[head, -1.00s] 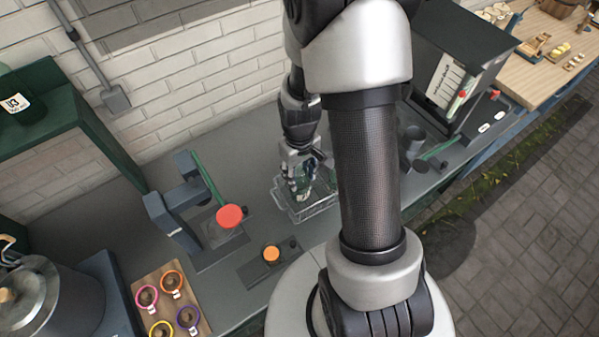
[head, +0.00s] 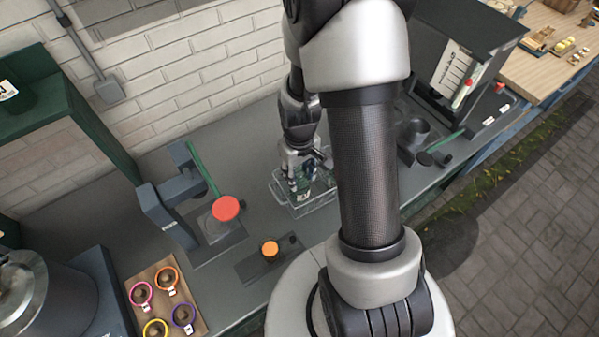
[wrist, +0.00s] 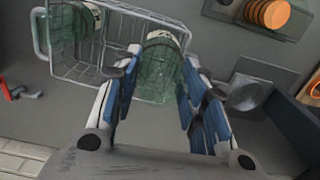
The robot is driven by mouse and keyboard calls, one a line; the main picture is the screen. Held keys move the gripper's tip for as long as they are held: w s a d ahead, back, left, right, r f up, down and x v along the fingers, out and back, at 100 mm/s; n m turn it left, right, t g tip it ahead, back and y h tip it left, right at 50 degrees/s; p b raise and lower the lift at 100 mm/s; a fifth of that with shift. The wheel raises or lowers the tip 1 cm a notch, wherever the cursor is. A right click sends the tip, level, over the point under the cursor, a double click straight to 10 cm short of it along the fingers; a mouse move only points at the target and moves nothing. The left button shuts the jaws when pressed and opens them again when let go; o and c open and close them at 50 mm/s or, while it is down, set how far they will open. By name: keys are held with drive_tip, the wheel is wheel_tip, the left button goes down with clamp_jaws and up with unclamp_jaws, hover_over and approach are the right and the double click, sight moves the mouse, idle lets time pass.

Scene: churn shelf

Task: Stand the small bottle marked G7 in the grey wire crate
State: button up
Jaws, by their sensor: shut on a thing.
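My gripper (head: 301,178) is at the grey wire crate (head: 325,208) on the counter, beside my arm. Its fingers are shut on a small green glass bottle (wrist: 158,72), which shows between them in the wrist view. No marking on it is legible, so I cannot tell whether it reads G7. The bottle overlaps the right end of the crate (wrist: 75,74) in the wrist view. I cannot tell whether its base is inside or above the rim. A second green bottle (wrist: 72,30) is in the crate's left part. The fingers hide part of the held bottle.
A stand with a red disc (head: 227,208) and a plate with an orange disc (head: 270,249) are left of the crate. A wooden tray (head: 190,276) holds several coloured rings. A dark machine (head: 470,70) stands at the right. Bare counter lies around the crate.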

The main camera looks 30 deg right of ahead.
idle(0.3)
drive_tip(key=shift+f+b, duration=1.25)
drive_tip(key=shift+f, duration=0.2)
drive_tip(key=shift+f+b, duration=0.95)
drive_tip(key=shift+f, duration=0.2)
drive_tip(key=shift+f+b, duration=0.3)
drive_tip(key=o, duration=1.5)
drive_tip(key=shift+c, duration=0.2)
